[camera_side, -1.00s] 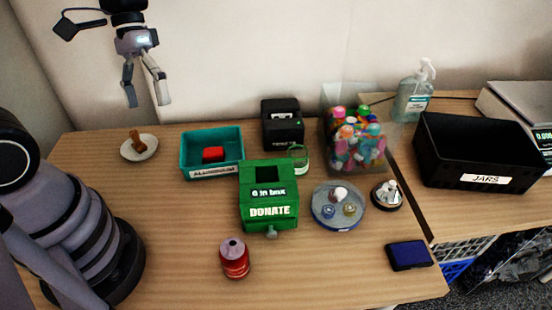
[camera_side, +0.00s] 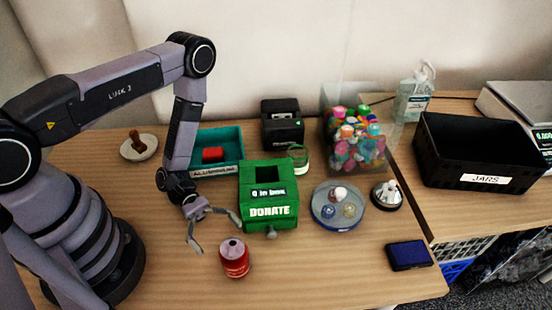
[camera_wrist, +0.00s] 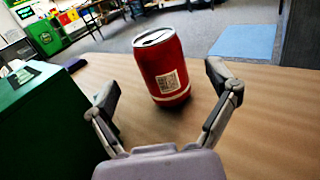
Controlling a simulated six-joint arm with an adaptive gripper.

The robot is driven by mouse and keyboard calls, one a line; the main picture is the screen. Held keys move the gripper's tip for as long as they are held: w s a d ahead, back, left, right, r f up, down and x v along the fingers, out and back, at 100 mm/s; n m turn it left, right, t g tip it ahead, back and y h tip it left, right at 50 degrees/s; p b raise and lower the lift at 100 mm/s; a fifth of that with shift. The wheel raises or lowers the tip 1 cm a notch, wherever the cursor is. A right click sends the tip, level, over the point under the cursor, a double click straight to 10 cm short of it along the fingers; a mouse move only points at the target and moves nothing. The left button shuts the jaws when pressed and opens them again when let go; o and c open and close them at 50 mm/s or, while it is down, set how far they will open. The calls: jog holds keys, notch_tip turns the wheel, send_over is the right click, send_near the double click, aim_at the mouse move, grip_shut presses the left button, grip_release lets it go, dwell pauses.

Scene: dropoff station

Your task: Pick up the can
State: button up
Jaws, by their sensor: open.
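A red can (camera_side: 235,259) stands upright on the table near its front edge, in front of the green donate box. In the wrist view the red can (camera_wrist: 165,68) shows its pull-tab top and a white code label. It stands ahead of my fingers, roughly between their tips. My gripper (camera_side: 217,233) is open, low over the table, to the left of and just behind the can. In the wrist view both fingers of my gripper (camera_wrist: 163,82) are spread wide with nothing held. Whether a fingertip touches the can I cannot tell.
The green donate box (camera_side: 269,211) stands close behind the can; it fills the left of the wrist view. A teal aluminium bin (camera_side: 239,152) with a red block is behind. A round tray (camera_side: 322,215) and a blue ink pad (camera_side: 409,255) lie right. The front table is clear.

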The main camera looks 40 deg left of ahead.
aim_at(234, 255)
jog(key=shift+d+f, duration=0.2)
jog(key=shift+f, duration=0.05)
jog(key=shift+n+t, duration=0.3)
jog(key=shift+s+d, duration=0.2)
jog(key=shift+d, duration=1)
jog(key=shift+s+d, duration=0.2)
jog(key=shift+d, duration=0.95)
jog(key=shift+c, duration=0.2)
jog(key=c, duration=0.8)
